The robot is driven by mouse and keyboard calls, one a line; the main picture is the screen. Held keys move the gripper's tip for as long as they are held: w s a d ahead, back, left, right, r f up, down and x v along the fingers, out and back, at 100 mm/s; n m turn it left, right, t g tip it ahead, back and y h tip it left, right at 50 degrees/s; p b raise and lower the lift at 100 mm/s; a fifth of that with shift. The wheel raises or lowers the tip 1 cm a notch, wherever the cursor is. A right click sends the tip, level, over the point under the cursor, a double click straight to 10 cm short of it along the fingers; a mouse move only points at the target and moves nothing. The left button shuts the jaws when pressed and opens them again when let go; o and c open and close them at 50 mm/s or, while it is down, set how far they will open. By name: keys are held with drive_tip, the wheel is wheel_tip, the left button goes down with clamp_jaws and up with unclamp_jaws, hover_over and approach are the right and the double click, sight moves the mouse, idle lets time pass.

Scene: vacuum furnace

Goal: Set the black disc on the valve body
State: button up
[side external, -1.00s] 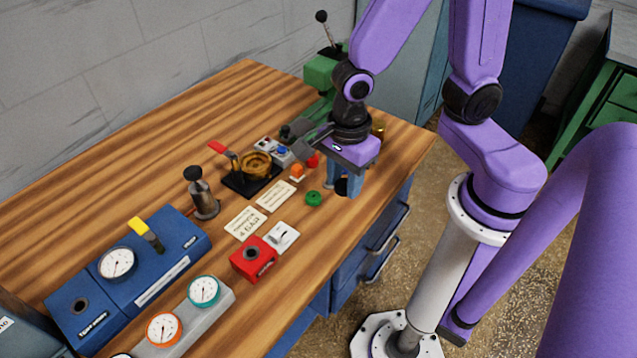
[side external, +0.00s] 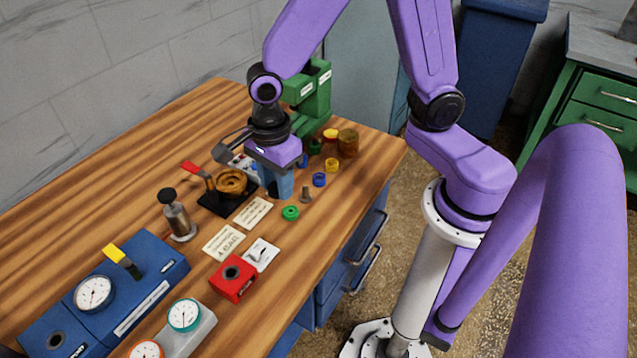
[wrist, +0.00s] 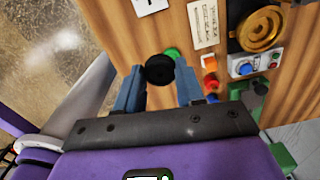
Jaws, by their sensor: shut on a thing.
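The black disc (wrist: 160,69) is held between the two blue fingers of my gripper (wrist: 159,88) in the wrist view. In the side view my gripper (side external: 279,190) is above the bench, and the dark disc (side external: 272,188) is only partly visible. The valve body, which I take to be the brass round part (side external: 231,182) on a black base with a red-handled lever, stands left of my gripper. It is also at the upper right of the wrist view (wrist: 260,28). The disc is apart from it.
Paper cards (side external: 253,213) lie in front of the valve. A metal cylinder (side external: 179,222) stands left. A green machine (side external: 312,95) stands behind.

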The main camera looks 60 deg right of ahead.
drive_tip(key=w+f, duration=0.2)
drive_tip(key=w, duration=0.7)
hover_over(231, 184)
drive_tip(key=s, duration=0.1)
drive_tip(key=shift+a+f, duration=0.2)
drive_tip(key=shift+f, duration=0.45)
drive_tip(key=shift+a+f, duration=0.15)
drive_tip(key=shift+f, duration=0.45)
drive_tip(key=shift+w+d+f, duration=0.2)
drive_tip(key=shift+w+d, duration=0.05)
drive_tip(key=shift+w, duration=0.2)
drive_tip(key=shift+f, duration=1.1)
drive_tip(key=shift+f, duration=1)
